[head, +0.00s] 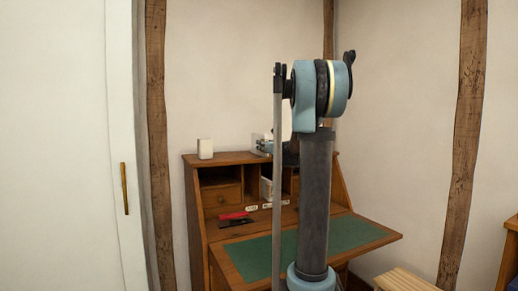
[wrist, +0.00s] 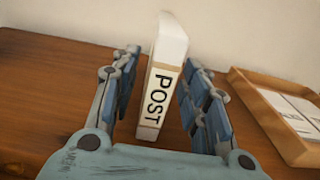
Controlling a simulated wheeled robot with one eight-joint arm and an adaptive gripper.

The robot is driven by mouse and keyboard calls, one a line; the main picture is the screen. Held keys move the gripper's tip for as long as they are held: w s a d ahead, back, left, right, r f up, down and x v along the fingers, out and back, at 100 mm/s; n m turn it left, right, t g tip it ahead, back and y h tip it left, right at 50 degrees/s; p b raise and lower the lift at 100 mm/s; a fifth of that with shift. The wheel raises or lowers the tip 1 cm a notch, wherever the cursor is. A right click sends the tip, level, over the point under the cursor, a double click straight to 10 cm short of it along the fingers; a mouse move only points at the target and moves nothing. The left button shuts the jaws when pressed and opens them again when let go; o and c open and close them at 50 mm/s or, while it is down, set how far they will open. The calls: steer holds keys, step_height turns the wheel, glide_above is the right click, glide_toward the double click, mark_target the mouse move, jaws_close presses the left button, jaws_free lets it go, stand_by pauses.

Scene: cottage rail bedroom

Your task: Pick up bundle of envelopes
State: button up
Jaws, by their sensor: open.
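A white upright block with a tan band marked "POST", which looks like the bundle of envelopes (wrist: 172,48), stands on a brown wooden surface in the wrist view. My open gripper (wrist: 162,62) has one blue-grey finger row on each side of it. A gap shows on the left side and a narrower one on the right, so the fingers do not look closed on it. In the head view my arm hides most of the gripper, and I cannot clearly make out the bundle there.
A wooden tray (wrist: 262,108) with white papers (wrist: 296,112) lies close on the right. In the head view, the wooden desk (head: 196,185) has a green writing surface (head: 252,257), a red object (head: 234,215) and a white block (head: 205,148) on top. Walls stand close behind.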

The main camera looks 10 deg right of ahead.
mark_target(254, 137)
steer(key=shift+x, duration=1.9)
jaws_close()
steer(key=shift+r, duration=0.1)
